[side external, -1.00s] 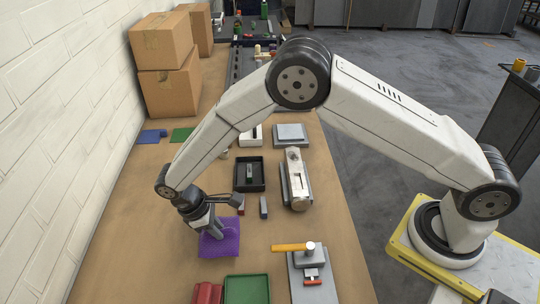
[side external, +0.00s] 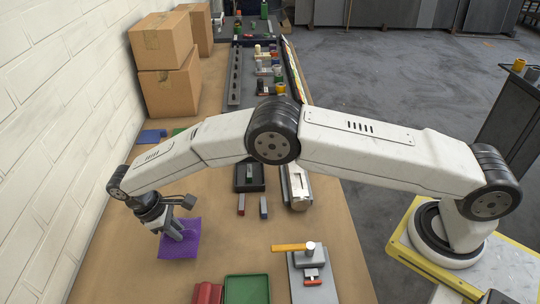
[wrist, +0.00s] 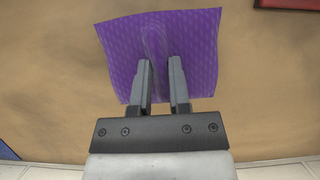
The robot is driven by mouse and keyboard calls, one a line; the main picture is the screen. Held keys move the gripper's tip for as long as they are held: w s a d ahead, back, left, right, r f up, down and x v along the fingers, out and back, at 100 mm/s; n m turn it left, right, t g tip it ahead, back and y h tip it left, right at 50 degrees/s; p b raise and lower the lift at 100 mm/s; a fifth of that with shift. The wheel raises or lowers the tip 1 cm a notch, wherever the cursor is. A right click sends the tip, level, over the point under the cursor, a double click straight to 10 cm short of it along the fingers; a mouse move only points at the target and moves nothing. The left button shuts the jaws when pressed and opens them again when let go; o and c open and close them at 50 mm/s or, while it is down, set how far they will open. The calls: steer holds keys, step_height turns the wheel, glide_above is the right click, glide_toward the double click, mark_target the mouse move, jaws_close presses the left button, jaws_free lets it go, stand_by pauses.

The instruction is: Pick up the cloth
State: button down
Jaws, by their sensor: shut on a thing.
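The cloth (side external: 190,243) is a square of purple fabric. In the side external view it hangs from my gripper (side external: 179,236) at the left part of the wooden bench, near the white wall. In the wrist view the cloth (wrist: 200,45) spreads beyond the fingers of my gripper (wrist: 163,70), with a raised fold running up its middle. The fingers are closed on this fold. How far the cloth is above the bench is hard to tell.
A green tray (side external: 247,289) and a red object (side external: 208,293) sit at the near edge. A grey fixture with an orange handle (side external: 291,247) stands to the right. Cardboard boxes (side external: 162,42) stand by the wall. The bench (side external: 130,270) near the cloth is mostly clear.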

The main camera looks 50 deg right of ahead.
steer(key=shift+w+a, duration=0.25)
steer(key=shift+a, duration=0.05)
stand_by(0.5)
steer(key=c, duration=1.1)
jaws_free()
jaws_close()
steer(key=d+r+m+g+y, duration=0.1)
steer(key=d+r+m, duration=0.25)
steer(key=d, duration=1.05)
steer(key=d+r+m+y, duration=0.1)
steer(key=d+r+m, duration=0.3)
steer(key=d, duration=1)
steer(key=s+d+r+m+y, duration=0.1)
steer(key=s+d+r, duration=0.2)
steer(key=s+d, duration=0.4)
steer(key=shift+s+d, duration=0.15)
steer(key=shift+d, duration=0.95)
